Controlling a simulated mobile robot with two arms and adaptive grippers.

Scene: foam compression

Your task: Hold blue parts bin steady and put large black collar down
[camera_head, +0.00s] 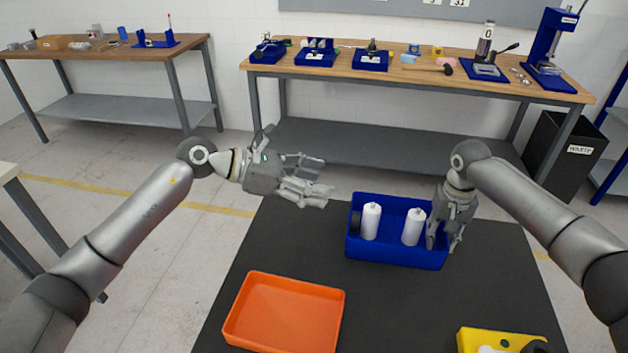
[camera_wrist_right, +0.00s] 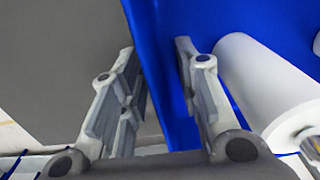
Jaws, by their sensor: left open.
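The blue parts bin (camera_head: 395,259) stands on the dark table, with two white bottles (camera_head: 371,222) (camera_head: 413,228) upright in it. A dark round thing, perhaps the large black collar (camera_head: 356,221), shows inside the bin's left end, partly hidden by the wall. My left gripper (camera_head: 318,178) is open and empty, in the air left of the bin. My right gripper (camera_head: 445,241) is at the bin's right end. In the right wrist view its fingers (camera_wrist_right: 157,85) straddle the bin's blue wall, one each side. I cannot tell whether both press on it.
An empty orange tray (camera_head: 285,312) lies at the front left of the dark table (camera_head: 400,305). A yellow object (camera_head: 500,339) with a dark part is at the front right. Table between them and the bin is clear. Workbenches (camera_head: 430,75) stand behind.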

